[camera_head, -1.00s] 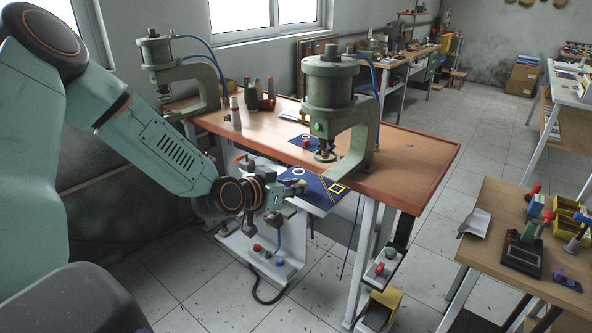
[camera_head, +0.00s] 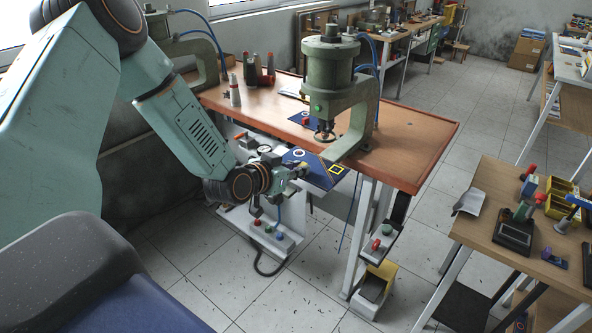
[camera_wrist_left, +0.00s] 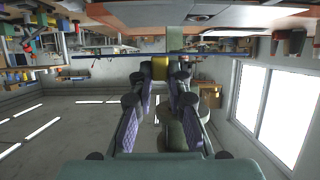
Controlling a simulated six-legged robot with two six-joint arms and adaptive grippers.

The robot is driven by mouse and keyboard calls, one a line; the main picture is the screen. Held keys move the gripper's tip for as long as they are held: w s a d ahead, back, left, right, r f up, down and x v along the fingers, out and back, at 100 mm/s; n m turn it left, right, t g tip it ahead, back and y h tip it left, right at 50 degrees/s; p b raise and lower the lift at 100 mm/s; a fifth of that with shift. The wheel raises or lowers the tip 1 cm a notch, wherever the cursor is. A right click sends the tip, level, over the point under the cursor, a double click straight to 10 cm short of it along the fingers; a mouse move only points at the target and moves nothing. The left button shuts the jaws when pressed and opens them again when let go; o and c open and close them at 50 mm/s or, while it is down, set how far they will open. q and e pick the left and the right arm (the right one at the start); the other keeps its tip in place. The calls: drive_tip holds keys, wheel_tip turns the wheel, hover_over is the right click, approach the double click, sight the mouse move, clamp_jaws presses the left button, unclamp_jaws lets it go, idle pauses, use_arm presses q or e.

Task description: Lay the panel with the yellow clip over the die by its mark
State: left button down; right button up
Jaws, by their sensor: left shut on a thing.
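My left gripper (camera_head: 295,174) is shut on the yellow clip of the blue panel (camera_head: 318,178), and holds the panel in front of the bench's near edge. The panel bears a yellow square outline and a white ring. In the left wrist view the gripper's purple pads (camera_wrist_left: 160,105) close around the yellow clip (camera_wrist_left: 185,66), and the panel shows edge-on as a thin blue strip (camera_wrist_left: 120,57). The green press (camera_head: 330,70) stands on the bench, its ram foot (camera_head: 325,132) low over the top. The die cannot be made out clearly. My right gripper is out of view.
A second press (camera_head: 160,28) and several bottles stand at the back left. The bench's right part is clear. A side table (camera_head: 490,185) holds tools.

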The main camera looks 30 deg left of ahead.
use_arm(q)
drive_tip(key=shift+f+b, duration=1.75)
drive_tip(key=shift+f, duration=0.5)
drive_tip(key=shift+r, duration=0.1)
drive_tip(key=shift+f, duration=0.4)
idle(0.5)
drive_tip(key=c, duration=1.2)
unclamp_jaws()
